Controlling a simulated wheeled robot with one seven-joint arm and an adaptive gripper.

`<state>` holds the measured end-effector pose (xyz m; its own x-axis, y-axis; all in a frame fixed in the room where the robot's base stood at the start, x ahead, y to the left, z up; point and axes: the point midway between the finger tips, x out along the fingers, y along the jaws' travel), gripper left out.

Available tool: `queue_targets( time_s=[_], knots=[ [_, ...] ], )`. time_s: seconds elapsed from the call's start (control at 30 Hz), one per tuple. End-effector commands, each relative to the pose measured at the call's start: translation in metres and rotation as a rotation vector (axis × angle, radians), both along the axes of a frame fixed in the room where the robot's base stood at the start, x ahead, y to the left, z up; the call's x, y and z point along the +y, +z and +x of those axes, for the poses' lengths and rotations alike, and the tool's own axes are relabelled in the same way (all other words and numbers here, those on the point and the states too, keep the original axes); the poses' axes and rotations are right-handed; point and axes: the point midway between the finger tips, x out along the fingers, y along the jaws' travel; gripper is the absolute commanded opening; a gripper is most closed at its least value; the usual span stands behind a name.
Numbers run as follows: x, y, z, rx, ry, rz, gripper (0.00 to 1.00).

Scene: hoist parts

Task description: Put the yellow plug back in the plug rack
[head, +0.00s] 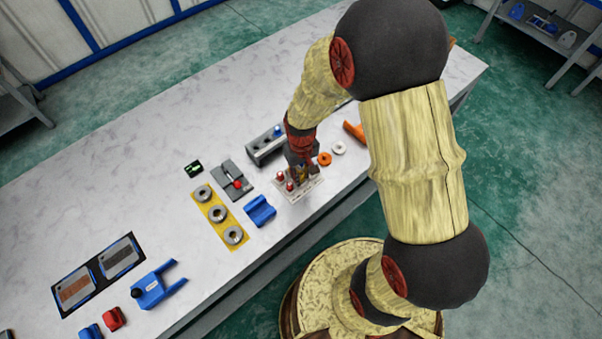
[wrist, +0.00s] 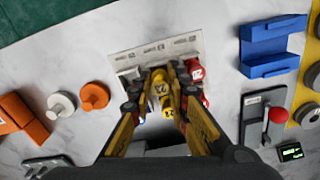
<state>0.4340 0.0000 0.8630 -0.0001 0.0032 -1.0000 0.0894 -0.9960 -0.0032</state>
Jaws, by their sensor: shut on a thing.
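The yellow plug (wrist: 159,88) is between my fingertips in the wrist view, with dark markings on its top. My gripper (wrist: 162,77) is shut on it. The plug rack (wrist: 153,54) is a pale plate with small labels along its far edge. The plug is over or at the rack; I cannot tell whether it is seated. Red plugs (wrist: 195,71) stand at the rack's right side, close beside my right finger. In the head view, my gripper (head: 301,170) is at the rack (head: 303,192), and my fingers mostly hide the yellow plug.
A blue cradle (wrist: 270,48) and a grey block with a red-knobbed lever (wrist: 276,116) lie right of the rack in the wrist view. Orange (wrist: 95,96) and white (wrist: 60,104) rings lie left. Bare table surrounds the rack's near edge in the head view.

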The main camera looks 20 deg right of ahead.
Motion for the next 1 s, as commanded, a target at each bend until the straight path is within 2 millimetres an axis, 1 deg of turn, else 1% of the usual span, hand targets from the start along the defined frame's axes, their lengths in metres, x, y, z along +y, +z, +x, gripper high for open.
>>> queue_targets(
  time_s=[0.7, 0.73, 1.0],
  knots=[
    [0.0, -0.0102, 0.0, 0.0, 0.0, 0.0, 0.04],
    [0.0, -0.01, 0.0001, 0.0, 0.0, 0.0, 0.18],
    [0.0, -0.0098, 0.0, 0.0, 0.0, 0.0, 0.34]
  ],
)
